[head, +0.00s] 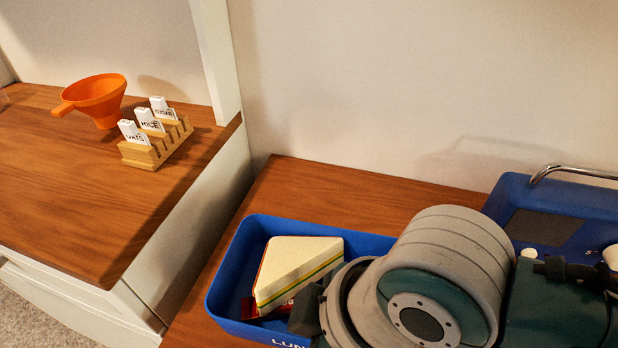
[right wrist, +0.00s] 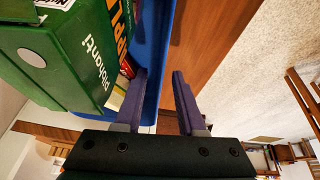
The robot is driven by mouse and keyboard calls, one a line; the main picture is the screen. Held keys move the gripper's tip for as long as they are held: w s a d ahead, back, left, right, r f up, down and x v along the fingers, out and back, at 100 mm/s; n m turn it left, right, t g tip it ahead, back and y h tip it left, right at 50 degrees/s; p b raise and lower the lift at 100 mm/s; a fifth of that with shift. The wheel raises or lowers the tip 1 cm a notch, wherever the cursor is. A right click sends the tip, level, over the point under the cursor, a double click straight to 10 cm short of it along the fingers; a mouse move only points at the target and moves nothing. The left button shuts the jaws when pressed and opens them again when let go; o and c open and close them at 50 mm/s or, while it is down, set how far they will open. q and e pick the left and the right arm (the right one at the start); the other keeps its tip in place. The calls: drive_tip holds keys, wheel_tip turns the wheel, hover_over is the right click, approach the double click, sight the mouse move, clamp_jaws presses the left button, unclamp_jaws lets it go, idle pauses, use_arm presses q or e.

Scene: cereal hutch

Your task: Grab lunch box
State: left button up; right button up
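The blue lunch box (head: 228,268) sits on the lower wooden counter in the head view, with partly hidden lettering on its front. A wedge-shaped sandwich (head: 297,262) lies in it, with a small red item (head: 250,307) beside it. My right arm covers the box's right part. In the right wrist view, my right gripper (right wrist: 160,74) is open, its two fingers apart on either side of the lunch box's blue wall (right wrist: 153,75). A green carton (right wrist: 62,62) and a dark green packet with orange letters (right wrist: 122,30) are on the box's inner side. My left gripper is out of view.
A blue appliance (head: 550,212) with a metal handle stands at the right against the wall. On the higher counter at left are an orange funnel (head: 98,98) and a wooden rack (head: 158,147) with labelled tags. Bare counter (head: 330,193) lies behind the lunch box.

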drive_tip(key=x, duration=0.2)
drive_tip(key=shift+a+f+b, duration=0.15)
drive_tip(key=shift+f+b, duration=0.2)
drive_tip(key=shift+w, duration=0.1)
clamp_jaws()
drive_tip(key=shift+r, duration=0.1)
idle(0.9)
